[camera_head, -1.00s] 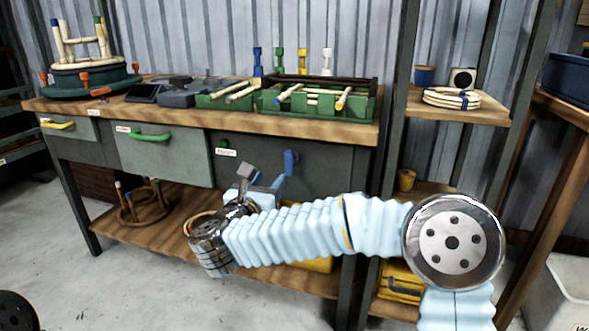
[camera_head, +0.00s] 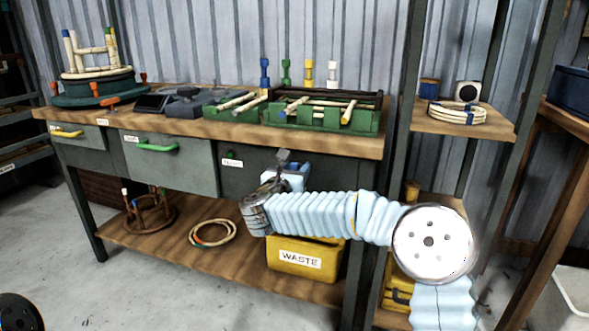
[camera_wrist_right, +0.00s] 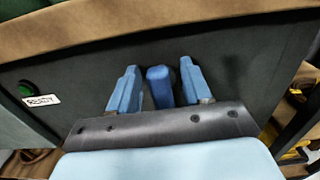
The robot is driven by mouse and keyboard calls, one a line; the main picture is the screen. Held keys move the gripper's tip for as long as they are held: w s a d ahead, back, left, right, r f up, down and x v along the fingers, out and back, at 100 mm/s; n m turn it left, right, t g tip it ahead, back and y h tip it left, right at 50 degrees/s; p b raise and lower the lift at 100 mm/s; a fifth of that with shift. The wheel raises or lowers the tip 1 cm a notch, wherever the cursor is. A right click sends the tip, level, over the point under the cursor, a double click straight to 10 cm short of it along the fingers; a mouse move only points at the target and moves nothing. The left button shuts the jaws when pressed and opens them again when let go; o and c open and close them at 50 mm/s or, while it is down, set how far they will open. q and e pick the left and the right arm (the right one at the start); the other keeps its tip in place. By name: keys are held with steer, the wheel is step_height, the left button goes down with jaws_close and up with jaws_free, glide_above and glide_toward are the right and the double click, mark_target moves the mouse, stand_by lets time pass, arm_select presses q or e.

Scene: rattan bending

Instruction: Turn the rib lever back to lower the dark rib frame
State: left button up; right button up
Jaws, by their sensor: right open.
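The blue rib lever (camera_wrist_right: 160,88) stands on the dark front panel of the bench in the right wrist view. My right gripper (camera_wrist_right: 159,66) is open with its two blue fingers on either side of the lever. In the head view the right gripper (camera_head: 292,172) is at the panel, and my wrist hides most of the lever. The dark rib frame (camera_head: 340,95) shows as a dark bar along the back of the green forming box (camera_head: 322,120) on the bench top. My left gripper is out of view.
The READY label (camera_wrist_right: 41,100) and a green button (camera_wrist_right: 27,87) are left of the lever. A yellow WASTE bin (camera_head: 300,262) and rattan rings (camera_head: 212,234) are on the lower shelf. A shelf post (camera_head: 400,130) stands close to the right.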

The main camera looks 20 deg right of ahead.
steer(key=shift+c, duration=0.5)
jaws_close()
